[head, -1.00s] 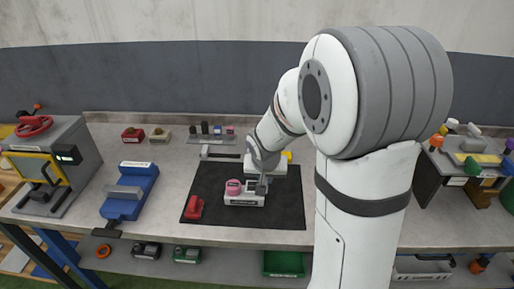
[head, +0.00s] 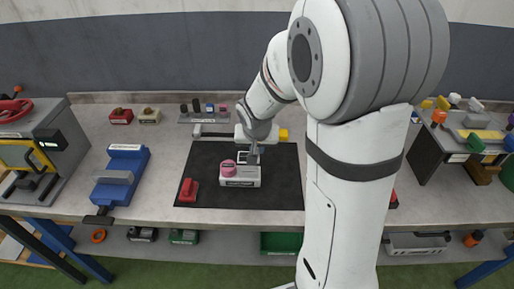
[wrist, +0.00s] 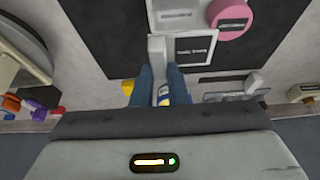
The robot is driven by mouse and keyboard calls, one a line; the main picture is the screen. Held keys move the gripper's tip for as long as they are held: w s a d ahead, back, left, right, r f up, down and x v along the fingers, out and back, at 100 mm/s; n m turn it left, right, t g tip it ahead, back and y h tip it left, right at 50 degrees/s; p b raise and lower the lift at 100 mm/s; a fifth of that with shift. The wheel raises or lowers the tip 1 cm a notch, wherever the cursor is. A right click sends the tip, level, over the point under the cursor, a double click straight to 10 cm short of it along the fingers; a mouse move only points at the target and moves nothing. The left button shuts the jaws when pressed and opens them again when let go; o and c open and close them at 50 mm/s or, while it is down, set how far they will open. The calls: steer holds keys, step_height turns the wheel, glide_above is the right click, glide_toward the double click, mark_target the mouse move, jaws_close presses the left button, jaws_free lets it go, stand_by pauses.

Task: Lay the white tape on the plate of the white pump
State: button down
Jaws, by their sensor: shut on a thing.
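The white pump (head: 239,182) stands on the dark mat, with a round pink part on top. In the wrist view the pump (wrist: 177,16) is at the top, its pink part at the right. A dark square with pale lettering, which looks like its plate (wrist: 195,50), lies in a pale frame beside it. My gripper (wrist: 160,70) has its two blue fingers around a narrow pale piece, which seems to be the white tape (wrist: 157,50). Its far end shows close to the left of the dark square; whether it touches is unclear. In the head view my gripper (head: 256,152) is just behind the pump, partly hidden.
A red object (head: 188,190) lies on the mat's left part. A blue device (head: 122,175) stands farther left. Small items on a grey strip (head: 204,118) stand behind the mat. The mat's front right (head: 285,190) is clear.

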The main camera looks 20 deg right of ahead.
mark_target(257, 167)
steer(key=shift+f+b, duration=3.05)
steer(key=shift+b, duration=0.05)
steer(key=shift+f+b, duration=0.3)
steer(key=shift+b, duration=0.3)
steer(key=c, duration=1.3)
jaws_free()
steer(key=shift+c, duration=0.2)
steer(key=v, duration=0.8)
steer(key=s+n+g+y, duration=0.1)
steer(key=s+n, duration=0.2)
steer(key=s, duration=1.5)
steer(key=shift+a+r+n+g, duration=0.3)
steer(key=shift+a+r+g, duration=0.05)
steer(key=shift+a+g, duration=0.1)
